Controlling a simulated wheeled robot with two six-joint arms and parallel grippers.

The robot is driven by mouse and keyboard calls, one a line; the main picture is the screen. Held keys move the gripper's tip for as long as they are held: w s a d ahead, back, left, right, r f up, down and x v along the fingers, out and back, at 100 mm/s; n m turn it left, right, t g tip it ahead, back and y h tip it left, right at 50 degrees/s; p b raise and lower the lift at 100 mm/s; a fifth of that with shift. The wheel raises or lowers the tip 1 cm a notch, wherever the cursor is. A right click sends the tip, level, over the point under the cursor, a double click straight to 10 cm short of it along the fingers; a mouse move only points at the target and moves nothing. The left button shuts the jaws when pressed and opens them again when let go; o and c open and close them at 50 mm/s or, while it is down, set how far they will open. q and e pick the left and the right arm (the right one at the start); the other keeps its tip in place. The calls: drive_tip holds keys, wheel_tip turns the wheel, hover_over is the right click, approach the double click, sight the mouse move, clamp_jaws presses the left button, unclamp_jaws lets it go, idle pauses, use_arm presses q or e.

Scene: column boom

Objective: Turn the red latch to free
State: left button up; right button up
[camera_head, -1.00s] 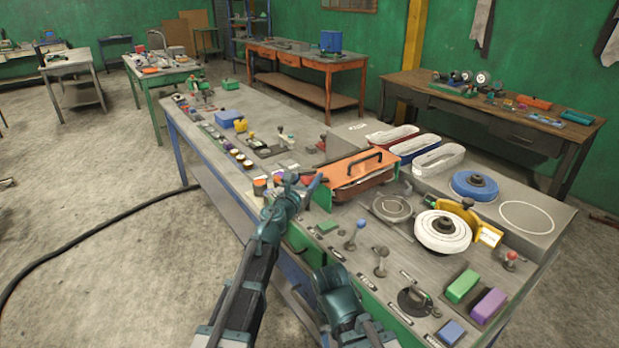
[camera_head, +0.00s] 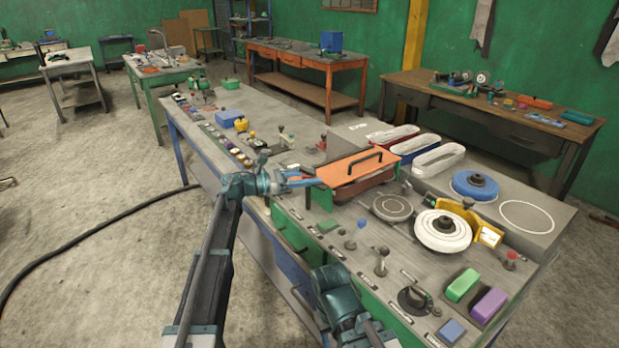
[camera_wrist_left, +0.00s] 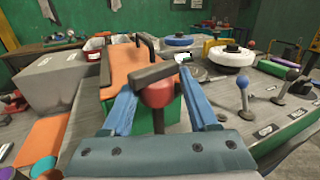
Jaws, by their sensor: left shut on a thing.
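The red latch (camera_wrist_left: 157,93), a red knob with a dark bar across its top, stands in front of the orange-lidded box (camera_head: 352,168) with a black handle. My left gripper (camera_head: 306,182) reaches it from the left, at the near left corner of the box. In the left wrist view its two blue fingers (camera_wrist_left: 160,92) are on either side of the latch, shut on it. The dark bar lies tilted, its left end lower. In the head view the gripper mostly hides the latch. Part of my right gripper shows low in the head view; its fingertips cannot be made out.
A blue-knobbed lever (camera_head: 361,224) and other controls stand right of the box. A white wheel (camera_head: 442,231) and a blue disc (camera_head: 474,185) are farther right. Trays (camera_head: 392,136) stand behind.

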use_arm(q)
drive_tip(key=shift+w+a+r+m+g+h, duration=0.15)
drive_tip(key=shift+w+m+g, duration=0.1)
drive_tip(key=shift+m+g, duration=0.4)
drive_tip(key=shift+w+a+m+g+h, duration=0.2)
drive_tip(key=shift+m+g, duration=0.15)
drive_tip(key=shift+g, duration=0.5)
drive_tip(key=shift+s+g, duration=0.1)
drive_tip(key=shift+g, duration=0.2)
drive_tip(key=o, duration=1.2)
drive_tip(key=shift+d, duration=0.1)
drive_tip(key=shift+s+d, duration=0.1)
drive_tip(key=shift+s, duration=0.05)
drive_tip(key=a, duration=1.3)
drive_tip(key=shift+s+a, duration=0.3)
drive_tip(key=shift+a, duration=0.1)
